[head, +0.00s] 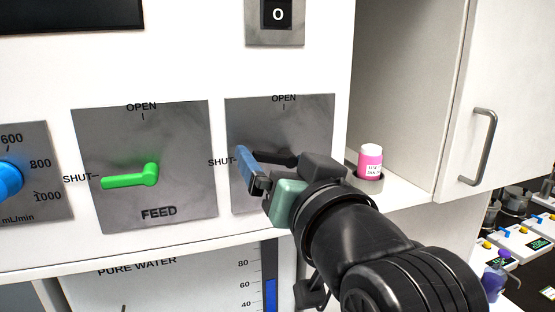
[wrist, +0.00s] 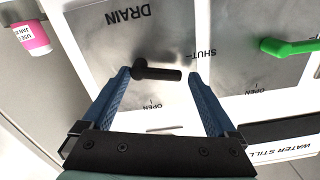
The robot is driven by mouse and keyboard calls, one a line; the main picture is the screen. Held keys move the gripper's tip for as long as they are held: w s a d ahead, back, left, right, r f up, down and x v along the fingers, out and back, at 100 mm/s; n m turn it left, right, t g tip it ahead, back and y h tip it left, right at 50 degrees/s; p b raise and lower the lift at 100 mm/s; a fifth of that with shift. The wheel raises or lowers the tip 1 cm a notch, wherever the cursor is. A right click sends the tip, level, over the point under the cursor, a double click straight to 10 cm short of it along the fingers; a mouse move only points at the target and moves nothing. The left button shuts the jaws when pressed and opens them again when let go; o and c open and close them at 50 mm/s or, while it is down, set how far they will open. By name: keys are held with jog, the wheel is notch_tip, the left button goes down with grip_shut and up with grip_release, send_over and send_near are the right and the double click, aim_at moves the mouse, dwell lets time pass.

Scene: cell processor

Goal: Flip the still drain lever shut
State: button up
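The black drain lever (wrist: 160,73) is mounted on a grey metal plate marked DRAIN (wrist: 105,30). Its handle lies about level and points toward the SHUT mark in both views. In the head view the lever (head: 272,158) is partly hidden by my gripper. My gripper (wrist: 159,76) is open, its two blue fingers spread apart. The lever lies between the fingertips, with its pivot end near one finger and its free end near the other. I cannot tell whether either finger touches it.
The green FEED lever (head: 130,177) on the plate to the left also points to SHUT. A pink bottle (head: 370,160) stands in a recess right of the panel, close to my wrist. A cabinet door with a metal handle (head: 481,147) is farther right.

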jog(key=c, duration=0.9)
jog(key=shift+f+n+b, duration=0.3)
jog(key=shift+n+b, duration=0.4)
jog(key=shift+b, duration=0.3)
jog(key=shift+c, duration=0.4)
jog(key=shift+a+n+b, duration=0.1)
jog(key=shift+n+b, duration=0.6)
jog(key=shift+n, duration=0.3)
jog(key=o, duration=1)
jog(key=shift+o, duration=0.9)
jog(key=shift+a, duration=0.15)
jog(key=shift+s, duration=0.1)
jog(key=b+v, duration=0.5)
jog(key=v, duration=0.8)
